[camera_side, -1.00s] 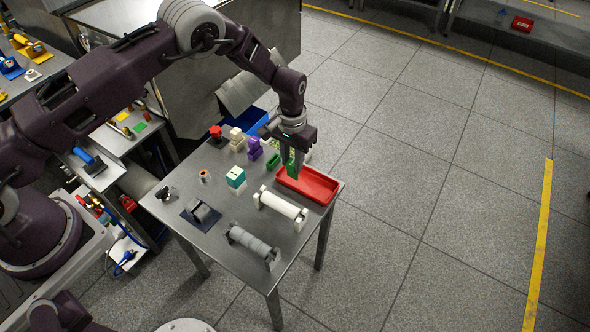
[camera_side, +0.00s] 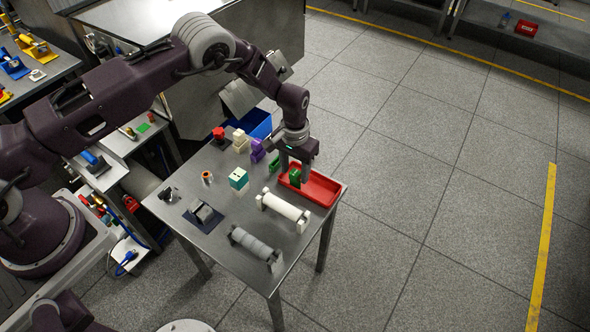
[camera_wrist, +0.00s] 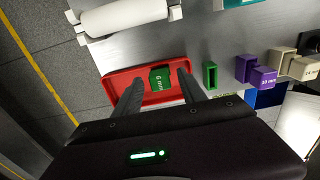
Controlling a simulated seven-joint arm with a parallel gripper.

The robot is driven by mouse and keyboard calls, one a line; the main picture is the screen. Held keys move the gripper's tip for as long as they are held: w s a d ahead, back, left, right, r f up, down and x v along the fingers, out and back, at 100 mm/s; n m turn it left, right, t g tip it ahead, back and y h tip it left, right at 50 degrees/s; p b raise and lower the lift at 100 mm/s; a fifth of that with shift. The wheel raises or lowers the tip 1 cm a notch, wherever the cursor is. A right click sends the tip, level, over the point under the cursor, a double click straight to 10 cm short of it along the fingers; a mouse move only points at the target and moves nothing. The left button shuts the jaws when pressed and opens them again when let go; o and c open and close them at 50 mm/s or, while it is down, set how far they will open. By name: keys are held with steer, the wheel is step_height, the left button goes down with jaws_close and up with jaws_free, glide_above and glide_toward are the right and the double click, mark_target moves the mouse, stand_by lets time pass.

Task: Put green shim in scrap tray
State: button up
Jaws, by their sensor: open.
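The red scrap tray (camera_side: 322,188) lies at the right edge of the metal table; it also shows in the wrist view (camera_wrist: 113,78). The green shim (camera_wrist: 160,78), marked "6 mm", is in the tray in the wrist view. In the side view the green shim (camera_side: 295,177) shows at the tray's left end. My gripper (camera_side: 295,170) is over the tray's left end. Its fingers (camera_wrist: 160,88) are spread wide on either side of the shim, with visible gaps. A green slotted holder (camera_wrist: 210,75) stands on the table beside the tray.
A white roller (camera_side: 283,207) and a grey roller (camera_side: 254,245) lie toward the table's front. Purple blocks (camera_side: 257,150), cream blocks (camera_side: 240,141) and a teal-and-white block (camera_side: 238,179) stand left of the tray. A blue bin (camera_side: 258,124) is behind. The tray's right part is empty.

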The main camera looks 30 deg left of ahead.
step_height(320, 180, up, 12)
step_height(320, 180, up, 11)
glide_above(295, 173)
steer(key=s+a, duration=0.2)
steer(key=s+a+r+t+h, duration=0.1)
steer(key=s+r, duration=0.2)
steer(key=r, duration=0.3)
steer(key=s+a+r+t, duration=0.1)
steer(key=s+r, duration=0.3)
steer(key=r, duration=0.3)
steer(key=s+a+r+t, duration=0.1)
steer(key=s+a+r, duration=0.1)
steer(key=s, duration=1)
steer(key=s+a+r+t+y, duration=0.1)
steer(key=s+a+r+t, duration=0.1)
steer(key=s, duration=1)
steer(key=shift+s+a+r+t, duration=0.3)
steer(key=shift+s+a+r, duration=0.1)
steer(key=shift+a+r, duration=0.15)
